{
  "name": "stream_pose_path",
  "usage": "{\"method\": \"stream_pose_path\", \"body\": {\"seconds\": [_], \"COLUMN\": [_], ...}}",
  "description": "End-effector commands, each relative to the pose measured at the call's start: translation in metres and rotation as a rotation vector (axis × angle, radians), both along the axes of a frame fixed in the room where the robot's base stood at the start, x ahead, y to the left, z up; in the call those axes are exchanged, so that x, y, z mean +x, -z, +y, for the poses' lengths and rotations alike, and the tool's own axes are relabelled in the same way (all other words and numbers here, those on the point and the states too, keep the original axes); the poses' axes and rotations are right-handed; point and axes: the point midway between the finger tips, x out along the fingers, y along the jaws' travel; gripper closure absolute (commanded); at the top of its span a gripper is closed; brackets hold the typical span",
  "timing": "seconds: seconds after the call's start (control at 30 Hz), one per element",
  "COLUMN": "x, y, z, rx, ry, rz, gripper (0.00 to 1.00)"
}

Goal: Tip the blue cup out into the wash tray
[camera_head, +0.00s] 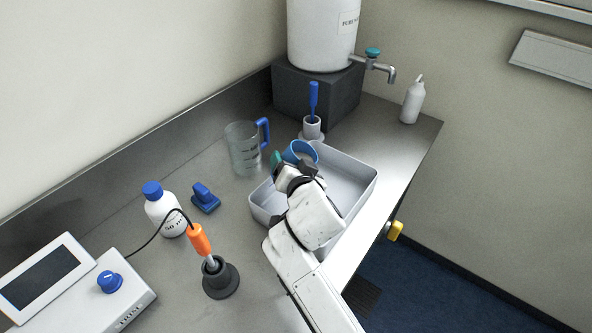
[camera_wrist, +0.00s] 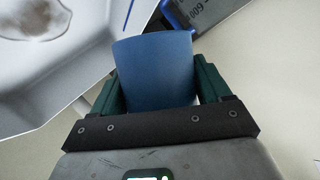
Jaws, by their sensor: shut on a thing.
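The blue cup (camera_head: 303,150) is in my gripper (camera_head: 293,164), over the back left part of the wash tray (camera_head: 366,178). In the head view its open rim shows and it looks tilted; how far is hard to tell, and my wrist hides its lower part. In the wrist view the blue cup (camera_wrist: 154,72) sits between the two green fingers of my gripper (camera_wrist: 155,85), which are shut on it. The wash tray (camera_wrist: 82,70) is pale grey and shows a brownish patch (camera_wrist: 38,14) on its floor. The cup's inside is hidden there.
A clear jug (camera_head: 243,150) with a blue handle stands close behind the tray at left. A white bottle (camera_head: 412,102) stands at back right.

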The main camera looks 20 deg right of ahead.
Motion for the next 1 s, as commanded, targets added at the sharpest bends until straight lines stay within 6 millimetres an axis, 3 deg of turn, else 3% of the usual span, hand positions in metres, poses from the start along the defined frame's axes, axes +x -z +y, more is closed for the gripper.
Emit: {"method": "stream_pose_path", "body": {"seconds": [1.0], "x": [0.0009], "y": [-0.0023], "z": [0.0026], "rx": [0.133], "ry": [0.000], "rz": [-0.039], "gripper": [0.72]}}
